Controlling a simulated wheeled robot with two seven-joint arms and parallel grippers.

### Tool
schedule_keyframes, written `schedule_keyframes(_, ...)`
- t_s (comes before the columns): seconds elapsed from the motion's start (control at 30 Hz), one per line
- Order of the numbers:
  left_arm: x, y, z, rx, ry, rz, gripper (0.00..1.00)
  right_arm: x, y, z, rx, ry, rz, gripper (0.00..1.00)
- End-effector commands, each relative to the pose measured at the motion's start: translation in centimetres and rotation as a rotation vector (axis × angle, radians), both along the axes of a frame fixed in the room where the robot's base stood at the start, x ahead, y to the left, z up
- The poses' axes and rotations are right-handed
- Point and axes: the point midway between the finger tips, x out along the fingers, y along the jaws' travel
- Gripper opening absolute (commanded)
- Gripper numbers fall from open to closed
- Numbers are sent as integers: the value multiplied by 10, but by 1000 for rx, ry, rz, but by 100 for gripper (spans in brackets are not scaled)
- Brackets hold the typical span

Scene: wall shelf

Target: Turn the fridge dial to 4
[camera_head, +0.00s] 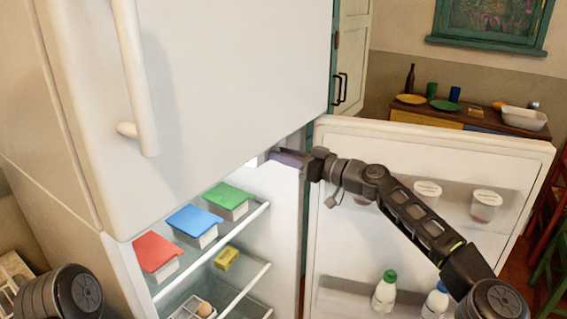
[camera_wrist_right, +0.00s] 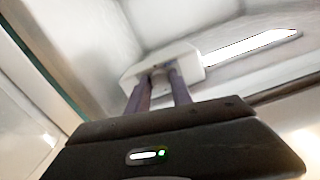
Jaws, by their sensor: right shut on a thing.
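The fridge (camera_head: 225,75) stands open, with its lower door (camera_head: 430,140) swung out to the right. My right gripper (camera_head: 280,158) reaches under the upper part of the fridge, at the top right of the open compartment. In the right wrist view, the purple-grey fingers of my right gripper (camera_wrist_right: 160,78) meet a white housing (camera_wrist_right: 193,60) on the compartment's ceiling. They are shut on the small dial (camera_wrist_right: 159,70) at its near end, which they mostly cover. No numbers or pointer can be read. My left gripper is out of view; only part of that arm shows at lower left.
Boxes with red (camera_head: 153,250), blue (camera_head: 194,219) and green (camera_head: 228,195) lids stand on the upper shelf. The open door holds jars and bottles (camera_head: 384,291) close to my right arm. A sideboard (camera_head: 428,118) stands behind.

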Motion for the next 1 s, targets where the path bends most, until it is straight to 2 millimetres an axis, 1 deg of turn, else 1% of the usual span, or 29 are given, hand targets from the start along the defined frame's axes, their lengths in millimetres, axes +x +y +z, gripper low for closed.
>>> schedule_keyframes(0.03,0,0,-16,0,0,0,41,0,0,-6,30,39,-2,0)
schedule_keyframes(0.1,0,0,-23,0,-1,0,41,0,0,-5,78,104,-2,0)
schedule_keyframes(0.2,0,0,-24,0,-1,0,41,0,0,-1,117,158,-2,0)
schedule_keyframes(0.47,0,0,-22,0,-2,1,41,0,0,1,121,163,-1,0)
schedule_keyframes(0.5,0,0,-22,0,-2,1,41,0,0,1,120,162,-1,30)
schedule_keyframes(0.73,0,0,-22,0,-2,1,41,0,0,1,120,161,-1,48)
schedule_keyframes(1.0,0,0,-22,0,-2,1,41,-1,-1,0,119,161,-1,48)
